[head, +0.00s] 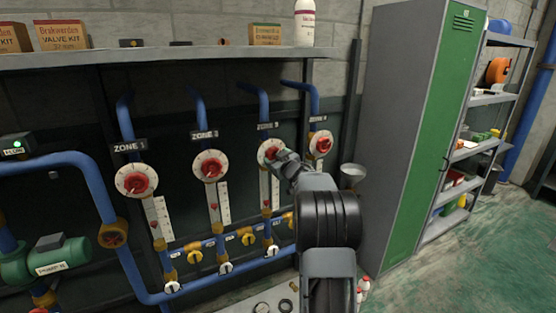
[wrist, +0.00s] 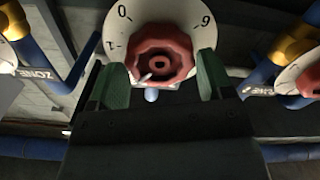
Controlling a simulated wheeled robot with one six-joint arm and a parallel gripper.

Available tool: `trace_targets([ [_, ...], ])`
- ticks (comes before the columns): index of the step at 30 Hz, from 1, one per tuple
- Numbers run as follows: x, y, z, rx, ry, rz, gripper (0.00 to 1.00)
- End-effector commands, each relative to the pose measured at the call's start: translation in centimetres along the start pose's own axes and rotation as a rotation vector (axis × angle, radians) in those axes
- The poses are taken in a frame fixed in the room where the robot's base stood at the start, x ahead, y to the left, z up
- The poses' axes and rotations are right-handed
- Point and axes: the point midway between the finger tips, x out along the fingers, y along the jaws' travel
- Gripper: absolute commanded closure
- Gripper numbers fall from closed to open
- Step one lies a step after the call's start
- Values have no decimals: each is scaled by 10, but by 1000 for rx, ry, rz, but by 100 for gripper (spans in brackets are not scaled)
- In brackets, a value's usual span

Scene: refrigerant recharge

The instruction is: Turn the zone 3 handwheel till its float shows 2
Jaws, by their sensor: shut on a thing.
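My gripper (head: 281,158) is at the zone 3 dial, third from the left in the head view. In the wrist view my gripper's green-padded fingers (wrist: 164,72) stand on both sides of the red zone 3 handwheel (wrist: 160,54), shut on it. The white dial (wrist: 194,18) behind it shows a 0 and a 6 or 9, seen inverted; a small pale pointer lies at the wheel's lower left. The zone 3 float (head: 266,204) is a small red mark low in its gauge tube, beside a white scale (head: 275,192). Its reading is too small to tell.
Similar red handwheels stand at zone 1 (head: 137,181), zone 2 (head: 211,167) and at the far right (head: 323,145). Blue pipes and yellow valves (head: 248,238) run below. A shelf (head: 180,54) with boxes is above; a green-doored locker (head: 430,110) stands at right.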

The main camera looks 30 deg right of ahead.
Motion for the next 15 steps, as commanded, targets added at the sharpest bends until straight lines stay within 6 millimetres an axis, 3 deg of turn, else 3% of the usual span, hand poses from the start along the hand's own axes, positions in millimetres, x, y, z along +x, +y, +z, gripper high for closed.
trace_targets([
  [1,0,-1,4,-14,-5,-1,54],
  [2,0,-1,3,-12,-6,-2,23],
  [3,0,-1,3,-11,-5,-2,19],
  [7,0,0,2,-11,-3,-1,7],
  [15,-2,0,1,-11,-2,0,6],
])
